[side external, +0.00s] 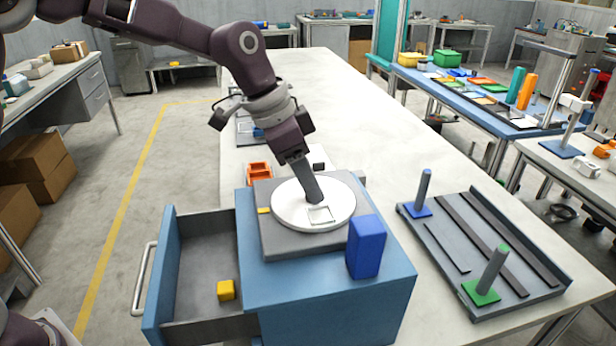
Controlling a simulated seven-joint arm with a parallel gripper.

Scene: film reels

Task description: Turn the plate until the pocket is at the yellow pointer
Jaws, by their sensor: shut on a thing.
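The round white plate (287,207) lies on a grey square base on top of the blue cabinet. Its pocket (321,214), a small square outline, is on the near right part of the plate. The yellow pointer (264,211) is a small mark on the grey base, just left of the plate's edge. The pocket is across the plate from the pointer. My gripper (316,199) points down at the plate, right beside the pocket's far edge. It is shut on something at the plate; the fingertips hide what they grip.
A blue block (366,247) stands on the cabinet (330,285), right of the plate. The drawer (205,260) is open on the left with a yellow cube (226,290) inside. A grey tray (470,235) with blue and green posts lies right. An orange holder (259,171) is behind.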

